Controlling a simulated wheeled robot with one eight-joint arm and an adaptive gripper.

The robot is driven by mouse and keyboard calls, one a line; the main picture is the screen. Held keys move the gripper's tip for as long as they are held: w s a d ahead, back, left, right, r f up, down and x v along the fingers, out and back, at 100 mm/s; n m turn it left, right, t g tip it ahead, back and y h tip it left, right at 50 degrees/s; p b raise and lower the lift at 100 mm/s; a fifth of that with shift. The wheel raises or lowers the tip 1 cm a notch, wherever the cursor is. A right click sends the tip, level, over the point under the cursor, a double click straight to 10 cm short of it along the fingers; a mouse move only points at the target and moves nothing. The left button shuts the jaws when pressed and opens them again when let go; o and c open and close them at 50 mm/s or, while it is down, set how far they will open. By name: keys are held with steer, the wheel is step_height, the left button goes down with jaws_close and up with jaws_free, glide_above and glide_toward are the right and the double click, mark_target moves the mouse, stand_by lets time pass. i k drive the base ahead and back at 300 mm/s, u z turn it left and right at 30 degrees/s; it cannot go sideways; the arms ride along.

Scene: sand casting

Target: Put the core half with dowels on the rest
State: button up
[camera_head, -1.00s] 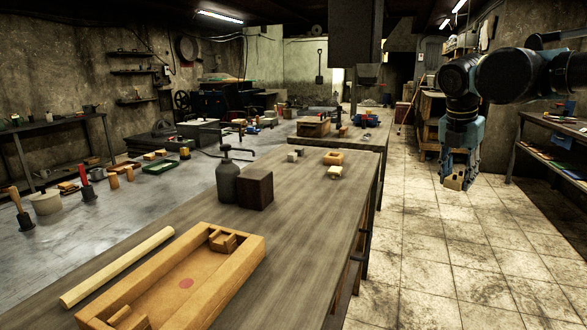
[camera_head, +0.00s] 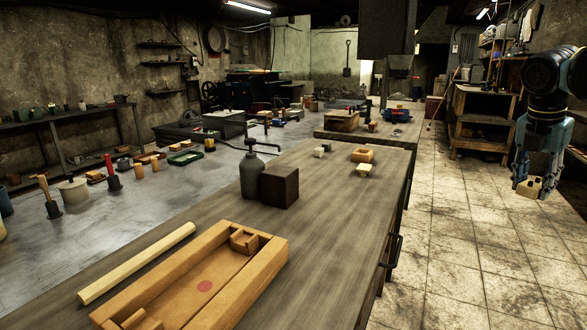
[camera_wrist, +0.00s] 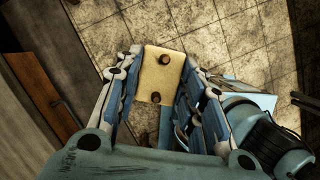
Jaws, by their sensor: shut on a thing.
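My gripper (camera_head: 528,187) is at the right of the head view, out over the tiled floor and apart from the bench. It is shut on a pale yellow block with two round brown marks that look like dowels, the core half with dowels (camera_wrist: 161,72). In the wrist view the block sits between both fingers, its marked face toward the camera. On the bench are a small orange-tan hollow block (camera_head: 362,154) and a pale yellow piece (camera_head: 366,170) in front of it. I cannot tell which thing is the rest.
The long bench (camera_head: 335,220) holds a wooden frame (camera_head: 262,290), a pale rod (camera_head: 140,262), a dark cube (camera_head: 280,187) and a grey bottle (camera_head: 251,175).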

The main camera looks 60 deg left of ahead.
mark_target(280, 170)
steer(key=i, duration=2.5)
steer(key=u, duration=3.25)
steer(key=i, duration=0.4)
steer(key=u, duration=0.3)
